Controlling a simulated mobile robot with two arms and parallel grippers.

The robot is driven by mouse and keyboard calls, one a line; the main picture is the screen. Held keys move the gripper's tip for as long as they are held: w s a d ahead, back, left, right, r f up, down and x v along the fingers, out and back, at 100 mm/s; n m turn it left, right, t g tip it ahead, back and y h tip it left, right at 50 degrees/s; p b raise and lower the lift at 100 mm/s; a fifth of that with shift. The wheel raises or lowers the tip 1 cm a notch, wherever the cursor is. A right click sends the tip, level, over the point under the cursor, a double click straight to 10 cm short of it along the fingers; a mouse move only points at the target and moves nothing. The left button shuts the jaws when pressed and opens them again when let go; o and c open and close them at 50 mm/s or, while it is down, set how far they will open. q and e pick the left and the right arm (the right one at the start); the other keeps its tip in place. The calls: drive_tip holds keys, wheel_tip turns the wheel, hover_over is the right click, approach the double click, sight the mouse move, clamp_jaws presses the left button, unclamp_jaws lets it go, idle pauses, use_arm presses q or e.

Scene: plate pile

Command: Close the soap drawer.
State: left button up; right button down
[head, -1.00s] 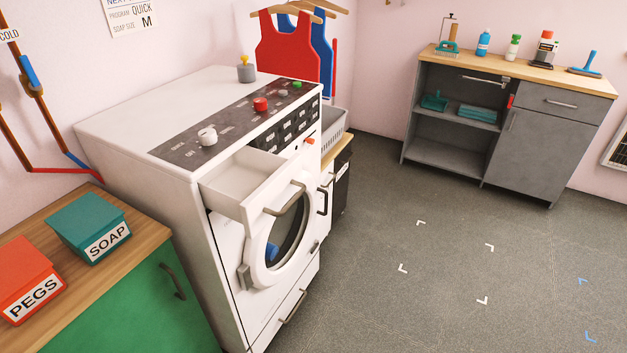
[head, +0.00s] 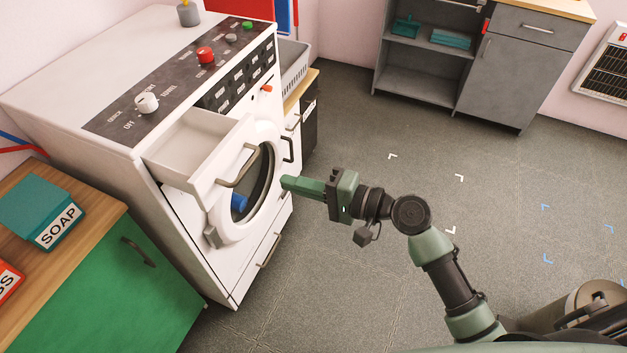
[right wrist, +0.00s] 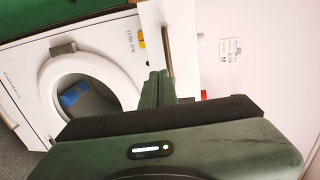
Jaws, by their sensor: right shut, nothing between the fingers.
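The soap drawer (head: 205,190) is pulled out of the upper front of the white washing machine (head: 60,90). It is an open white tray with a grey bar handle (head: 239,166). The drawer front also shows in the right wrist view (right wrist: 155,55), with its handle (right wrist: 167,50). My right gripper (head: 286,184) is shut and empty. In the head view it is to the right of the drawer handle, by the round door, pointing left. In the right wrist view its fingertips (right wrist: 159,74) appear near the lower end of the handle; contact cannot be told. My left gripper is not in view.
The round door (head: 243,205) below the drawer is closed, with something blue behind its glass. A wooden-topped green cabinet (head: 115,285) with a teal SOAP box (head: 45,215) stands at left. A grey cabinet (head: 505,80) stands at the back.

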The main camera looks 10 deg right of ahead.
sight(207, 153)
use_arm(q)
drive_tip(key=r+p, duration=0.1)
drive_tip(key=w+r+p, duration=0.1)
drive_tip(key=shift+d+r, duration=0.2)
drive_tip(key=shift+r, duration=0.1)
use_arm(e)
drive_tip(key=x, duration=0.7)
drive_tip(key=shift+r, duration=0.65)
drive_tip(key=b+x, duration=0.1)
drive_tip(key=x, duration=0.3)
drive_tip(key=r+x, duration=0.1)
drive_tip(key=x, duration=0.4)
drive_tip(key=b+x, duration=0.1)
drive_tip(key=x, duration=0.4)
drive_tip(key=shift+w+a+r+b, duration=0.1)
drive_tip(key=shift+a+r+b, duration=0.15)
drive_tip(key=shift+b, duration=0.1)
drive_tip(key=shift+w+r, duration=0.1)
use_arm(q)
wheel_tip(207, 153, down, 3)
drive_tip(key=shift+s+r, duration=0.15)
use_arm(e)
drive_tip(key=shift+r, duration=0.15)
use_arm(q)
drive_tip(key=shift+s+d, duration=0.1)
